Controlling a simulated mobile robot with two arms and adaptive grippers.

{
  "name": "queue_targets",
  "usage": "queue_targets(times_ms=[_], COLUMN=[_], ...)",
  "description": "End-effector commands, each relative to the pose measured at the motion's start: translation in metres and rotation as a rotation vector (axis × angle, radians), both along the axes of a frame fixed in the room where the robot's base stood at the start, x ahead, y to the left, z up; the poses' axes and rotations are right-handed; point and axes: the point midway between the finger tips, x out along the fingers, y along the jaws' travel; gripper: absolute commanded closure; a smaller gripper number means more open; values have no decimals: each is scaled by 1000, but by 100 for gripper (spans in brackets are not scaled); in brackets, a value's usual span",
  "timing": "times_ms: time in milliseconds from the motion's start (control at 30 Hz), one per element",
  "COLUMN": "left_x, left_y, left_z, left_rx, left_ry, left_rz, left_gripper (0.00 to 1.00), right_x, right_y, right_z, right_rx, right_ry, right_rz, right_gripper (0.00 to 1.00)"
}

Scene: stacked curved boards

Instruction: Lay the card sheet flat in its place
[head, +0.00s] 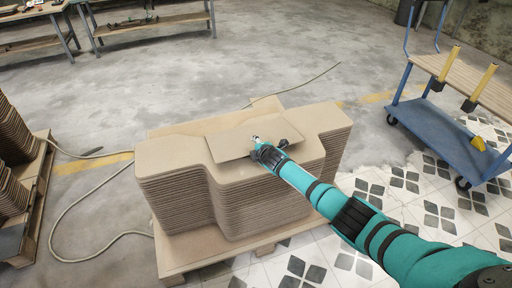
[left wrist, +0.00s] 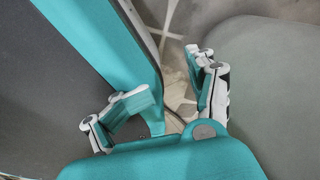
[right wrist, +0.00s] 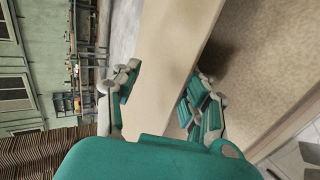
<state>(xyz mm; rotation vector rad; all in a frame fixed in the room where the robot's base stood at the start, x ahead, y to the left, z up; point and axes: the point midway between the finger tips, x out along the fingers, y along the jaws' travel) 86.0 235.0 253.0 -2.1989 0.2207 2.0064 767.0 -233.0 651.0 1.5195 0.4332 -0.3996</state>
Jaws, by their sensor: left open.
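The card sheet (head: 235,137), a thin brown rectangle, is over the middle of the top of a stack of shaped boards (head: 180,150). Its near edge looks dark; I cannot tell if it touches the stack all along. My right gripper (head: 265,148) is at the sheet's right part, above the stack. In the right wrist view, the fingers (right wrist: 165,85) stand apart, with the pale sheet (right wrist: 180,45) showing between and beyond them. My left gripper is outside the head view; in the left wrist view it (left wrist: 178,85) is open and empty.
The stack stands on a wooden pallet (head: 175,258). Another stack on a pallet (head: 28,215) is at the left. A blue trolley (head: 440,105) stands at the right. A cable (head: 70,205) lies on the floor. Workbenches (head: 150,25) are at the back, with free floor before them.

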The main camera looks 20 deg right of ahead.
Motion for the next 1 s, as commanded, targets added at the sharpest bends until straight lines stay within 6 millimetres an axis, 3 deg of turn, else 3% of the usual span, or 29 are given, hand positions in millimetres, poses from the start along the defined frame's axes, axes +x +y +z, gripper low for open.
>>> queue_targets(times_ms=[467, 700, 1000], left_x=[0, 0, 0], left_y=[0, -3, -3], left_z=[17, 9, 9], left_rx=[0, -3, -3], left_ry=[1, 2, 1], left_rz=[0, 1, 1], left_gripper=[42, 42, 42], right_x=[5, 9, 8], right_y=[0, 0, 1], right_z=[5, 2, 2], right_rx=[-3, -5, -4], right_ry=[95, 195, 201], right_rz=[0, 0, 0], right_gripper=[57, 57, 57])
